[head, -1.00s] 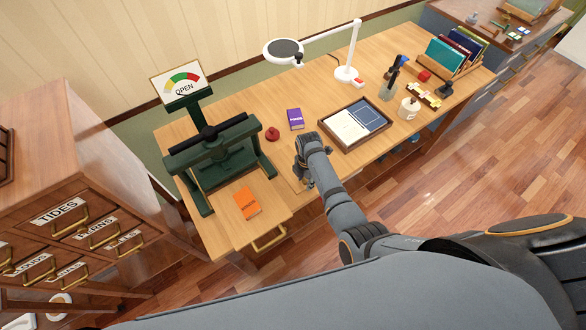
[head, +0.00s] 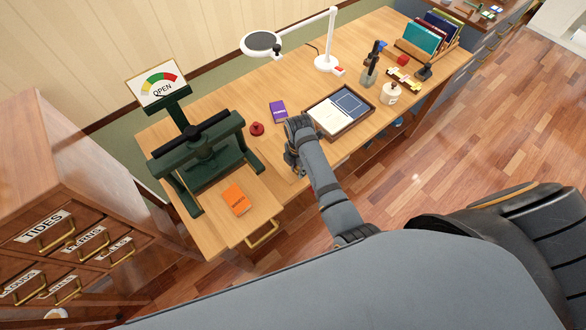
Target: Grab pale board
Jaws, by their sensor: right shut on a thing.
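My right gripper (head: 291,160) is low over the desk, between the red knob and the shallow tray. It points down and is shut on a thin, pale wood-coloured board (head: 274,158). The board is close to the desk top in colour, so its outline is faint. My gripper and forearm hide part of it, and I cannot tell whether it is clear of the desk. My left gripper is not in view.
The dark-framed tray (head: 349,131) holds white and blue panels right of my gripper. A green press (head: 204,158) stands left, with an orange book (head: 237,199) in front. A purple book (head: 278,111), red knob (head: 257,129) and white lamp (head: 326,63) stand behind.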

